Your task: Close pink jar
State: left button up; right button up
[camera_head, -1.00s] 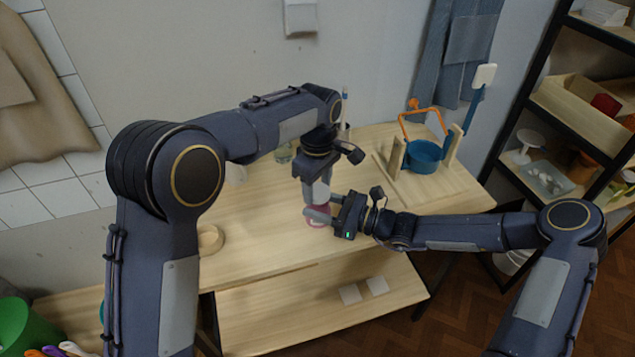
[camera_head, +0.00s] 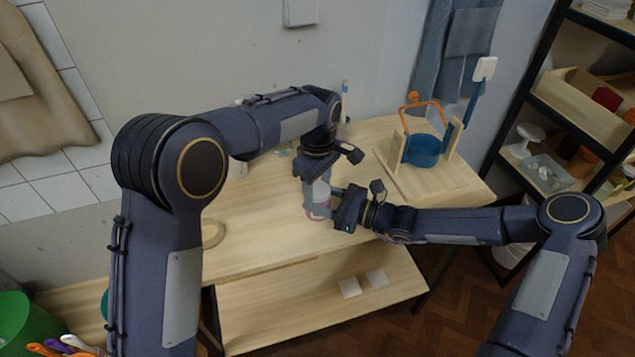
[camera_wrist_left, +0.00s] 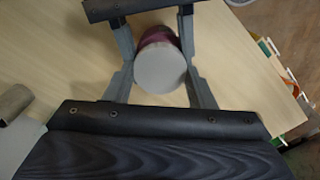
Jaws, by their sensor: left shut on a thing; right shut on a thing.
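The pink jar (camera_head: 319,210) is upright over the table's middle, largely hidden by both grippers; I cannot tell whether its base touches the table. In the left wrist view its pink body (camera_wrist_left: 156,35) shows behind a pale grey round lid (camera_wrist_left: 160,68), which appears to sit over the jar's top. I cannot see the seam. My left gripper (camera_head: 318,190) comes from above, shut on the lid, its fingers on both sides.
A blue pot with an orange handle (camera_head: 422,150) sits on a wooden stand at the table's back right. A wooden ring (camera_head: 212,235) lies left of the jar. The table's front edge is clear.

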pick_arm(q)
jog(key=shift+f, duration=0.55)
